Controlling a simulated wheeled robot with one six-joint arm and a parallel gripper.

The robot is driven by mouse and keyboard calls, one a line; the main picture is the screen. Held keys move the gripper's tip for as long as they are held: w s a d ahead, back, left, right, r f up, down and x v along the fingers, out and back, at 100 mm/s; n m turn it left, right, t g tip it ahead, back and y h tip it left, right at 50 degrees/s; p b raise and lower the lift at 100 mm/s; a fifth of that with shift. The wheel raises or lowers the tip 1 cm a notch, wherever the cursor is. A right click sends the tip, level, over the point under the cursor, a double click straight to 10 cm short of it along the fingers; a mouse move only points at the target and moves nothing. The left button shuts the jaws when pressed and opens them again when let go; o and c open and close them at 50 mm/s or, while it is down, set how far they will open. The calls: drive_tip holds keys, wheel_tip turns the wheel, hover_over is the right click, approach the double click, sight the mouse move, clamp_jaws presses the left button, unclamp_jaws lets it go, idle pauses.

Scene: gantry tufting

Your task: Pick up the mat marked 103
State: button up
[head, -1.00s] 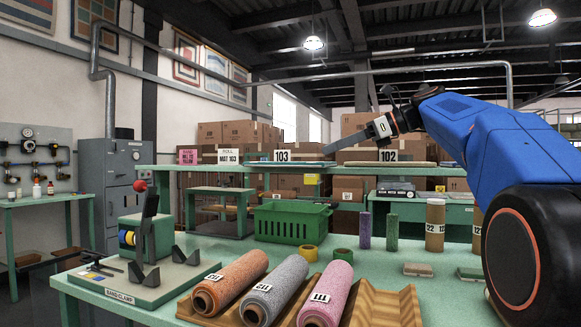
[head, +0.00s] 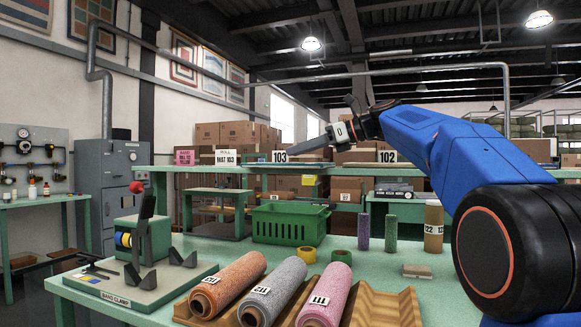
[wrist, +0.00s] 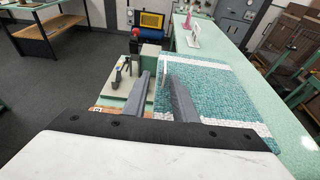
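In the wrist view a teal speckled mat with white stripes (wrist: 215,92) lies on the shelf, below and right of my fingers. My gripper (head: 312,146) is just above the shelf near the 103 tag, pointing left. In the wrist view my gripper (wrist: 159,78) is open and empty, its right finger over the mat's left edge. I cannot tell whether it touches the mat.
Below are a green basket (head: 291,222), a band clamp (head: 140,262) and several yarn rolls in a wooden rack (head: 385,300).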

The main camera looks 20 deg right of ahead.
sight(280, 163)
drive_tip(key=shift+w+d+x, duration=0.1)
drive_tip(key=shift+w+x, duration=0.05)
drive_tip(key=shift+x, duration=1.5)
drive_tip(key=shift+w+d+x, duration=0.1)
drive_tip(key=shift+w+x, duration=0.1)
drive_tip(key=shift+x, duration=1.45)
drive_tip(key=shift+r, duration=0.15)
clamp_jaws()
